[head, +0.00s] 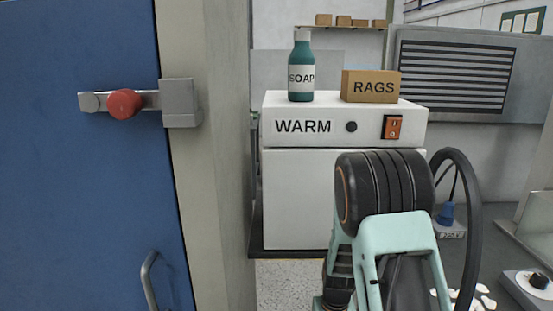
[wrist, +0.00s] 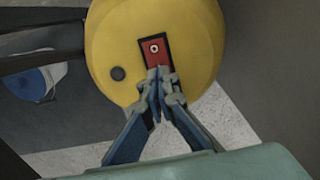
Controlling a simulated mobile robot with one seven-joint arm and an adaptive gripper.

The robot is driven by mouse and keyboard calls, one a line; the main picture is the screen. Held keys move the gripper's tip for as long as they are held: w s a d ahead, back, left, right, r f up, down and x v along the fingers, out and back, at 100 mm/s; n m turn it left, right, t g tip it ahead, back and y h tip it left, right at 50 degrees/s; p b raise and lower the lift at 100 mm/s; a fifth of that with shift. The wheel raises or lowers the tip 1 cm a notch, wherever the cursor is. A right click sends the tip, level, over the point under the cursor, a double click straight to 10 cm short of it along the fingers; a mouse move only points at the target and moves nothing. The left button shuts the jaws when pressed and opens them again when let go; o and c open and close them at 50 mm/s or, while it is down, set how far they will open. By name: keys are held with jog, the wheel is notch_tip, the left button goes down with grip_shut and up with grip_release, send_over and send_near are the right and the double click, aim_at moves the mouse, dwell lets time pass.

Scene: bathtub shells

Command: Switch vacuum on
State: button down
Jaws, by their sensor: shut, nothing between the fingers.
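The vacuum (wrist: 115,35) shows in the wrist view as a round yellow body with a dark round knob. A red rocker switch (wrist: 154,49) in a dark frame is on it, with a pale round mark on its visible upper part. My gripper (wrist: 160,76) is shut and empty, its blue-grey fingertips together over the lower end of the switch. The fingers hide that end, and I cannot tell whether they touch it. Neither the vacuum nor my gripper shows in the head view.
A white WARM cabinet (head: 345,200) has its own orange switch (head: 392,127) and carries a soap bottle (head: 301,70) and a RAGS box (head: 370,87). A blue door (head: 80,190) with a red-knobbed latch is at left. A blue-and-white object (wrist: 35,83) lies left of the vacuum.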

jog(key=shift+f+b, duration=0.9)
jog(key=shift+f, duration=0.3)
dwell(0.6)
jog(key=shift+r, duration=0.1)
jog(key=shift+r+p, duration=2.55)
jog(key=shift+r, duration=0.95)
